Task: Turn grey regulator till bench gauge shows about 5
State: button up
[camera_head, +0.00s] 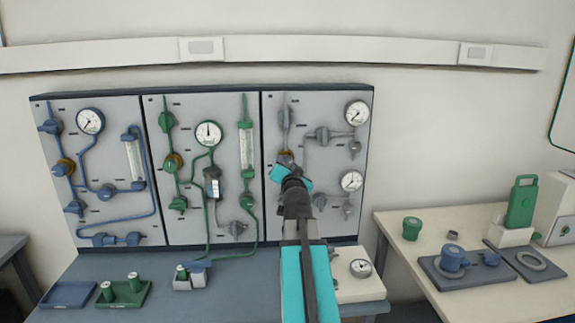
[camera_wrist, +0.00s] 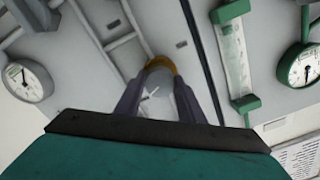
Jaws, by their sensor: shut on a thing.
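The grey regulator is on the right-hand grey-piped panel (camera_head: 330,100). In the head view its brass collar (camera_head: 286,153) shows just above my gripper (camera_head: 288,168), and my arm hides most of the knob. In the wrist view the grey regulator knob (camera_wrist: 158,90), with a white mark and a brass collar, sits between my two dark fingers. My gripper (camera_wrist: 160,98) is shut on it. The bench gauge (camera_head: 360,268) is a small round dial on a pale block at the right end of the bench. Its needle is too small to read.
Two wall gauges (camera_head: 357,113) (camera_head: 351,181) are on the same panel. Green (camera_head: 208,180) and blue (camera_head: 90,200) panels stand to the left. A green tray (camera_head: 142,300) holds green-topped pieces. A side table (camera_head: 400,235) at right holds several items. The middle of the bench is partly free.

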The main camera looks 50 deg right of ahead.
jog(key=o, duration=1)
jog(key=shift+o, duration=0.2)
jog(key=shift+s+a, duration=0.1)
jog(key=shift+s, duration=0.05)
jog(key=shift+v, duration=1.1)
jog(key=b+v, duration=0.3)
jog(key=b, duration=0.2)
jog(key=shift+s+a+f+b, duration=0.15)
jog(key=shift+b, duration=0.25)
jog(key=b+v, duration=0.1)
jog(key=b, duration=0.3)
jog(key=shift+s+a, duration=0.15)
jog(key=shift+s, duration=0.1)
